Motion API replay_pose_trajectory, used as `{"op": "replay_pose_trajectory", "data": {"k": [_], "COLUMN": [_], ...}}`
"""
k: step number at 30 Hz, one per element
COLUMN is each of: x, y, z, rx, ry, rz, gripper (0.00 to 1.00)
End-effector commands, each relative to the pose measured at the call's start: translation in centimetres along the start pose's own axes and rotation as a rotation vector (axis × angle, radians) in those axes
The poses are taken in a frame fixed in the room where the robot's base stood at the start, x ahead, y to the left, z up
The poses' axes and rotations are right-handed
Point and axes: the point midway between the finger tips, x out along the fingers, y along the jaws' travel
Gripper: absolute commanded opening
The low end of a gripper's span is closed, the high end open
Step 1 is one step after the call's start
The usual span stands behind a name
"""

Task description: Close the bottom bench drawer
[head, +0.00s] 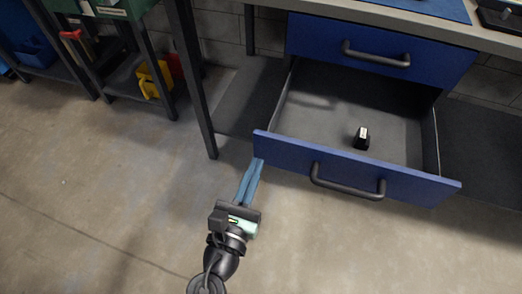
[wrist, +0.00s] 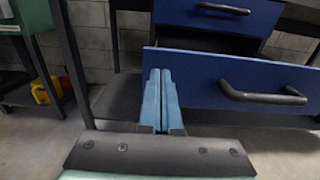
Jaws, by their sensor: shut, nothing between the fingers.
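The bottom bench drawer (head: 290,152) is blue-fronted and pulled well out in the head view, with a black bar handle (head: 347,182) on its front. A small black object (head: 361,138) lies inside on the grey drawer floor. My gripper (head: 252,168), with blue fingers, is shut and empty near the left end of the drawer front. In the wrist view my gripper (wrist: 160,73) overlaps the left edge of the drawer front (wrist: 205,80), with the handle (wrist: 262,95) to its right. I cannot tell whether the fingertips touch the front.
The upper drawer (head: 380,52) is shut above the open one. A dark bench leg (head: 192,85) stands left of the drawer. A shelf with yellow bins (head: 153,80) is at the upper left. The floor (head: 110,190) to the left is clear.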

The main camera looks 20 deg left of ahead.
Motion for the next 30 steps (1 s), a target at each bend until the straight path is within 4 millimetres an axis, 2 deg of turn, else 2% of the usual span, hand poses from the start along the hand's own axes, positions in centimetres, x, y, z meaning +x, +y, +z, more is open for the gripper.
{"op": "replay_pose_trajectory", "data": {"k": [3,9,25,30], "x": [2.1,4.0,4.5,5.9], "y": [-0.1,0.0,0.0,-0.1], "z": [0.1,0.0,0.1,0.2], "rx": [0.001,0.001,0.001,0.001], "ry": [-0.003,0.000,-0.001,-0.002], "rz": [-0.003,-0.001,-0.001,-0.003], "gripper": [0.00,0.00,0.00,0.00]}}
